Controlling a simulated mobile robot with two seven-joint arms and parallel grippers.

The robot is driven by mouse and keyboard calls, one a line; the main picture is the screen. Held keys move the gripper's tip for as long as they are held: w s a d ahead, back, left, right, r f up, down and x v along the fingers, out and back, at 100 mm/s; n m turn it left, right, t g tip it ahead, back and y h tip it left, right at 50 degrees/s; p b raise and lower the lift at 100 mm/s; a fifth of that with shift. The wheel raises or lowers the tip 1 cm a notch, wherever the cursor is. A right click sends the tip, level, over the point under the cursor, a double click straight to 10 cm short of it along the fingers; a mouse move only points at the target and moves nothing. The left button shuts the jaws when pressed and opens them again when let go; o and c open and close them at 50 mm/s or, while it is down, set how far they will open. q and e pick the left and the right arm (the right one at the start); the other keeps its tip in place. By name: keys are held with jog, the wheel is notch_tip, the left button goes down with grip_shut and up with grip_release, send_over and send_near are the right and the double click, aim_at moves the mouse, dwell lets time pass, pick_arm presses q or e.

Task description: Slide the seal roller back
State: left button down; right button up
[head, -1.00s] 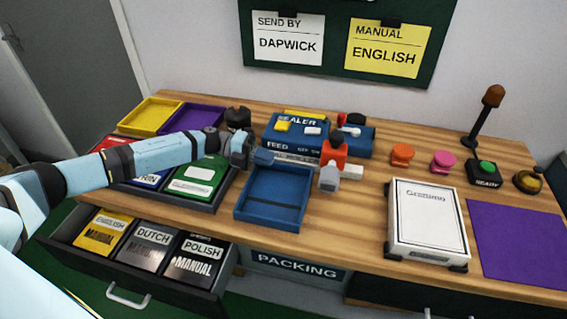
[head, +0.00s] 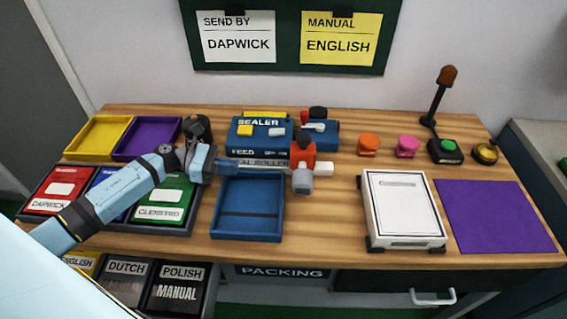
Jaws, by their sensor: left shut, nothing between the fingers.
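The blue sealer (head: 258,134) stands at the back middle of the table. A pale rail (head: 262,166), whose label is partly hidden, runs along its front. The seal roller's red carriage (head: 302,153), with a grey knob (head: 302,182) at its front, sits at the rail's right end. My left gripper (head: 228,165) is shut and empty. It is near the rail's left end, left of the carriage and apart from it, above the back edge of the blue tray (head: 216,218). Whether it touches the rail I cannot tell. My right gripper is not in view.
A dark tray of cards (head: 180,230) lies under my left arm. An open drawer of manuals (head: 178,290) is below it. A white box (head: 402,210), a purple mat (head: 495,215) and several buttons (head: 407,146) are at the right. Bare wood lies between blue tray and white box.

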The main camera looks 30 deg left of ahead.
pick_arm(q)
jog(key=shift+w+d, duration=0.1)
jog(key=shift+d, duration=0.15)
jog(key=p+x, duration=0.2)
jog(key=x, duration=1)
jog(key=shift+d, duration=0.15)
jog(key=shift+w+d+f, duration=0.1)
jog(key=shift+w+d, duration=0.15)
jog(key=shift+d, duration=0.3)
jog(key=shift+w, duration=0.1)
